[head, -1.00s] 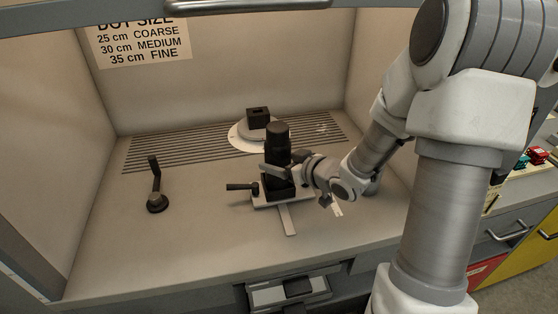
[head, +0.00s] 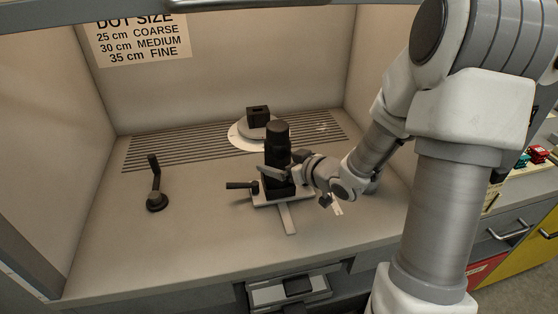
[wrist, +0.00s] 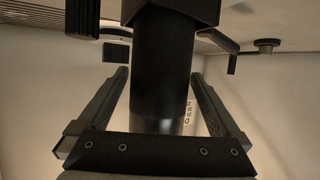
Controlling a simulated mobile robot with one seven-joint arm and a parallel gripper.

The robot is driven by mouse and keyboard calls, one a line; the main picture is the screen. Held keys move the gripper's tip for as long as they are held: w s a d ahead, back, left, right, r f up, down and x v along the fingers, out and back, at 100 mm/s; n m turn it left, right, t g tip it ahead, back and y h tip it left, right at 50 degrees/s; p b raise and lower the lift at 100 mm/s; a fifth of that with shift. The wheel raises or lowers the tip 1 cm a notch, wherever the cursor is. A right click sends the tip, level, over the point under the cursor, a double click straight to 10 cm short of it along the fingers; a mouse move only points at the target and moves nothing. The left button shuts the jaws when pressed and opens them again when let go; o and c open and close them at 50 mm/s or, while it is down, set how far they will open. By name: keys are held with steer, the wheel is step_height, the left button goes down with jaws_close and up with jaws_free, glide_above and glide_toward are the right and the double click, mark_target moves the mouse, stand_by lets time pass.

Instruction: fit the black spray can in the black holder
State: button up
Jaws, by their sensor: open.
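The black spray can (head: 277,146) stands upright in the black holder (head: 279,189), its lower end inside it. The holder sits on a pale plate on the booth floor. My gripper (head: 274,172) is around the can's lower part, coming from the right, just above the holder. In the wrist view the can (wrist: 162,70) stands between my two open fingers (wrist: 158,75), with gaps visible on both sides. The holder's dark block (wrist: 172,10) shows at the top of that view. How deep the can sits is hidden.
A black lever (head: 155,185) stands at the left. A round pale turntable (head: 242,136) bears a small black block (head: 258,117) behind the can. A black handle (head: 240,186) sticks out left of the holder. The floor at front left is clear.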

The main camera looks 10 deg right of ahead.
mark_target(286, 162)
steer(key=shift+d+r, duration=0.1)
steer(key=shift+p+v, duration=0.55)
steer(key=shift+v, duration=0.35)
steer(key=shift+p+v, duration=0.7)
steer(key=shift+v, duration=0.85)
steer(key=shift+s+r, duration=0.1)
steer(key=shift+s, duration=0.1)
